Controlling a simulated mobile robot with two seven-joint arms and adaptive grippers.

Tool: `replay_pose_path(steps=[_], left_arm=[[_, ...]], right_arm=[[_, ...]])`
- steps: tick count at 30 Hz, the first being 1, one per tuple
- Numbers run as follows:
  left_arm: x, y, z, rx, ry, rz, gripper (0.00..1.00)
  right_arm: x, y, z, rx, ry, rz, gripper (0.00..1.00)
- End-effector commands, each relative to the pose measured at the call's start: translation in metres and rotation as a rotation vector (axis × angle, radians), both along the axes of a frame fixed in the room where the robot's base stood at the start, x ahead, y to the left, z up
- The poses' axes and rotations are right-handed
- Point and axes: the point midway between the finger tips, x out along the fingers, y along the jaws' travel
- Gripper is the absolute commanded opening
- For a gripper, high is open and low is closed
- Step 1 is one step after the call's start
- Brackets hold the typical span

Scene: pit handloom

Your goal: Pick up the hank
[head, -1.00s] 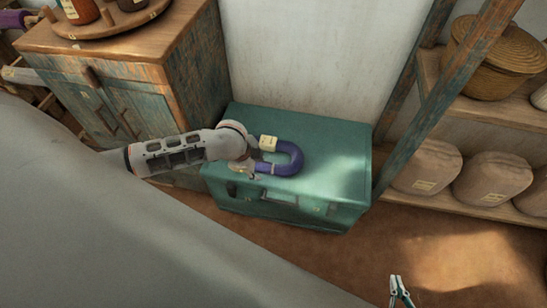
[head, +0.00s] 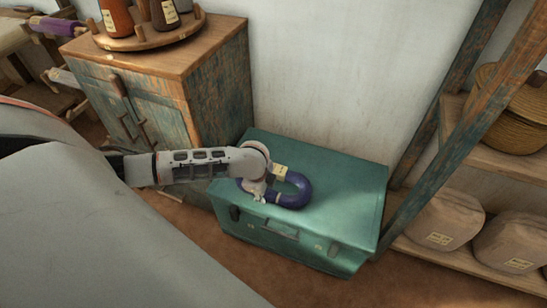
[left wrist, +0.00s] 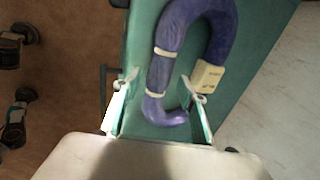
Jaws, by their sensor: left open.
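The hank (head: 297,190) is a purple-blue, U-shaped bundle with pale ties and a cream tag (head: 281,172). It lies on the lid of a teal chest (head: 345,190). My left gripper (head: 259,196) is low over the hank's left side and hides part of it. In the left wrist view, the open fingers (left wrist: 160,84) stand on either side of one leg of the hank (left wrist: 172,40), with gaps visible. The tag (left wrist: 208,76) is close to the right fingertip. Whether the fingers touch the lid is unclear. My right gripper is out of view.
A worn wooden cabinet (head: 215,80) with a round tray of bottles stands behind my left arm. A shelf post (head: 450,130) rises right of the chest, with sacks (head: 443,220) and a lidded basket (head: 505,110) on the shelves. The chest lid's right side is clear.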

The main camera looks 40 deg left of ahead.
Motion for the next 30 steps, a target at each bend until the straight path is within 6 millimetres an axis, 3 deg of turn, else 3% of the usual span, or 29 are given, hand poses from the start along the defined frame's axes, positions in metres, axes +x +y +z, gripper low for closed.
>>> replay_pose_path(steps=[8, 16, 17, 21, 30], left_arm=[[0.009, 0.001, -0.043, -0.001, 0.009, 0.0, 0.42], [0.015, 0.002, -0.043, 0.0, -0.001, 0.0, 0.42], [0.015, 0.002, -0.042, 0.0, -0.001, 0.0, 0.39], [0.015, 0.002, -0.042, 0.0, -0.001, 0.0, 0.07], [0.016, 0.002, -0.04, 0.0, -0.003, 0.0, 0.07]], right_arm=[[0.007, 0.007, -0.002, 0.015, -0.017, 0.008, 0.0], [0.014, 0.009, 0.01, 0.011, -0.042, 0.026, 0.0], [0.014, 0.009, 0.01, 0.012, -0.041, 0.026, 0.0], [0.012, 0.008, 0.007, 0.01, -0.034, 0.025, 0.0], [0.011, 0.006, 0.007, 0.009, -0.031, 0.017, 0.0]])
